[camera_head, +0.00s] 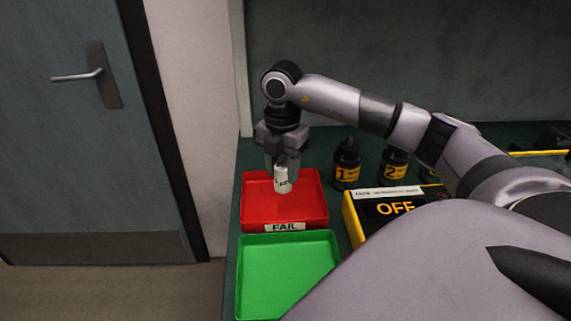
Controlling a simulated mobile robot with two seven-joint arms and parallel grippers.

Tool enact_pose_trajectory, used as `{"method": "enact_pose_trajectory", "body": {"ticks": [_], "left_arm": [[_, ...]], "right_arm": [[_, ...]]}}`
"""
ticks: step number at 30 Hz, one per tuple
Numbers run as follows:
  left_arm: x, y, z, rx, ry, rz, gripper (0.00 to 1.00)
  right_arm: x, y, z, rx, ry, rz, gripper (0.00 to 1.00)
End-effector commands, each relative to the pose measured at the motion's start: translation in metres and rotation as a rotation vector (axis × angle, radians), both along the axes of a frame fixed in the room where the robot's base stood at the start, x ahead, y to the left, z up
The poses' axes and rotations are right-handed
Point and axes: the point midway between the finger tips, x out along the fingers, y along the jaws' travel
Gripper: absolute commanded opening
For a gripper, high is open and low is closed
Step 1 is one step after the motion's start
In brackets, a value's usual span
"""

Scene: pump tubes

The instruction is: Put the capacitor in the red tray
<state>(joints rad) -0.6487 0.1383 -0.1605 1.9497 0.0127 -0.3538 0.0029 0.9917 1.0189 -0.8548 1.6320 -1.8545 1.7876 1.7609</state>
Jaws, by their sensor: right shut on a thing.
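The red tray (305,215) lies on the dark green bench, with a white "FAIL" label on its front rim. My right gripper (282,178) points down over the red tray. It is shut on the capacitor (282,184), a small whitish cylinder with dark markings. The capacitor hangs upright between the fingers, in front of the tray's inside in the picture. I cannot tell its exact height above the tray floor. Nothing else shows in the red tray. My left gripper is out of view.
A green tray (288,275) lies in front of the red one. Dark bottles labelled 1 (346,168) and 2 (393,165) stand to the right. A yellow box (354,222) marked "OFF" stands right of the trays. A door (80,150) is at left.

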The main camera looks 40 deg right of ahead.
Motion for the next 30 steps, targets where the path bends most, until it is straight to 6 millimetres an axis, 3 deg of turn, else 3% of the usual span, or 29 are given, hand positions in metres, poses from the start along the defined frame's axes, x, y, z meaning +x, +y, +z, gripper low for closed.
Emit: {"method": "enact_pose_trajectory", "body": {"ticks": [17, 30], "left_arm": [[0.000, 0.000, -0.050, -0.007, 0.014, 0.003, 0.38], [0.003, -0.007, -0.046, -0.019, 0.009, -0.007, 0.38]], "right_arm": [[-0.001, 0.000, -0.059, -0.001, 0.001, 0.000, 0.10], [0.000, 0.000, -0.066, -0.001, 0.001, 0.000, 0.10]]}}
